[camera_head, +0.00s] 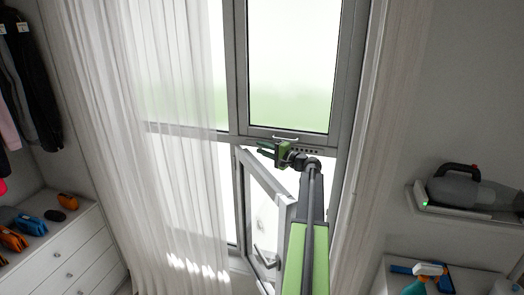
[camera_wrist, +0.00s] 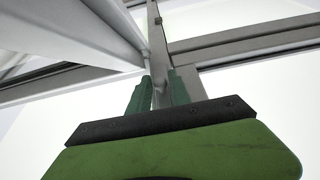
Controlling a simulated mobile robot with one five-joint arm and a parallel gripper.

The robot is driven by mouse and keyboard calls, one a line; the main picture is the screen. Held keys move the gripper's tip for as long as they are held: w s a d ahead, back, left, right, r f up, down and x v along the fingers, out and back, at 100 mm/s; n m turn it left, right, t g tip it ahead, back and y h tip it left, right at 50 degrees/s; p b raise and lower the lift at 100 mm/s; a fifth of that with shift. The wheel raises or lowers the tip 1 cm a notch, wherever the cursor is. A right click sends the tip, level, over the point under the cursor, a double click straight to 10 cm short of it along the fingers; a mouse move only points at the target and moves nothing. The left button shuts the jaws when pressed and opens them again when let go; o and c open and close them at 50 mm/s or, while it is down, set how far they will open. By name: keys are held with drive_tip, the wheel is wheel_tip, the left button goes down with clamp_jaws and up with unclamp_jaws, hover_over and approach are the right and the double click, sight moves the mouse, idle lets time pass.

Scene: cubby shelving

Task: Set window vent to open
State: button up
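The window (camera_head: 240,60) has a tall upper pane and a lower sash (camera_head: 266,215) that is swung inward, tilted out of its frame. A light handle (camera_head: 285,138) sits on the crossbar under the upper pane. Just below it a row of small dark holes (camera_head: 306,151) shows on the crossbar, perhaps the vent; my arm hides part of that area. My gripper (camera_head: 264,149) is level with the crossbar, left of the holes, its fingers pointing left. In the wrist view its green fingers (camera_wrist: 160,92) stand apart with nothing clearly held, and a grey frame bar shows beyond them.
A sheer curtain (camera_head: 140,130) hangs at the left and another (camera_head: 385,140) at the right. A white drawer unit (camera_head: 75,255) with small items stands at lower left. Shelves at right carry a handheld vacuum (camera_head: 465,188) and a spray bottle (camera_head: 428,277). The open sash stands close beside my arm.

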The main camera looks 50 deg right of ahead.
drive_tip(key=shift+o, duration=1.1)
drive_tip(key=s, duration=1.2)
drive_tip(key=shift+d, duration=0.4)
